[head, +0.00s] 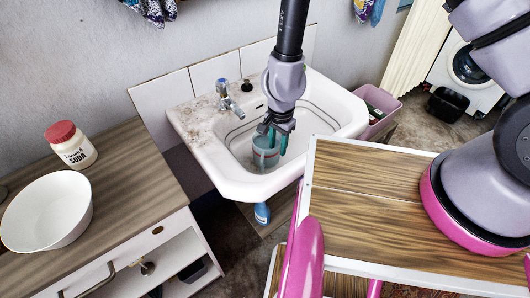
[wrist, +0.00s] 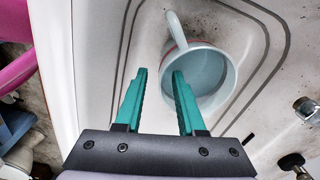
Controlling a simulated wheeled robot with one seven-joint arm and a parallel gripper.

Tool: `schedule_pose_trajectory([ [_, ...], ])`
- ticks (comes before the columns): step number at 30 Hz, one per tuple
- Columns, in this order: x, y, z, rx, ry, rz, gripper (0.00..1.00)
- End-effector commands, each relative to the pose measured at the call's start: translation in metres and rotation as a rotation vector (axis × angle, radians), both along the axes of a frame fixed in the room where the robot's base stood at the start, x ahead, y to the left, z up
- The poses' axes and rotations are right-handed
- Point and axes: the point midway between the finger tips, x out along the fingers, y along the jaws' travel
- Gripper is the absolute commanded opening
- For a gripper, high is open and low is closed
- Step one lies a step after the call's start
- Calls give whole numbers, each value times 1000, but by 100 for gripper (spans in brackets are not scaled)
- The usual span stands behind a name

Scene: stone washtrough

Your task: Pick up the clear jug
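The clear jug (head: 265,157), a see-through bluish vessel with a red band, stands inside the white washbasin (head: 228,177). In the wrist view, the jug (wrist: 208,78) is seen from above, with its handle (wrist: 175,30) pointing up and left. My gripper (head: 272,136) is over the basin at the jug. Its teal fingers (wrist: 160,75) are apart with a clear gap. In the wrist view the right finger overlaps the jug's left rim; the left finger is outside the jug. I cannot tell whether either finger touches it.
The basin's tap (head: 228,100) stands at its back left. A wooden cabinet on the left bears a white bowl (head: 47,211) and a soda jar (head: 71,144). A blue bottle (head: 262,214) is below the basin. A pink-purple bin (head: 380,107) stands right of it.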

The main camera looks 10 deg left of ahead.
Motion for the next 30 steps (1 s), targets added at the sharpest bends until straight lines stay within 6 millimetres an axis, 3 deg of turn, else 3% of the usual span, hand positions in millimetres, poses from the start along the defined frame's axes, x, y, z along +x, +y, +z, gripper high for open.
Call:
schedule_pose_trajectory([
  [8, -1, 3, -13, -1, -1, 3, 39],
  [18, -1, 6, -50, 0, 1, -2, 39],
  [27, -1, 7, -53, 1, 0, -1, 39],
  [29, -1, 7, -53, 1, 0, -1, 20],
  [30, -1, 7, -53, 0, 0, -1, 4],
])
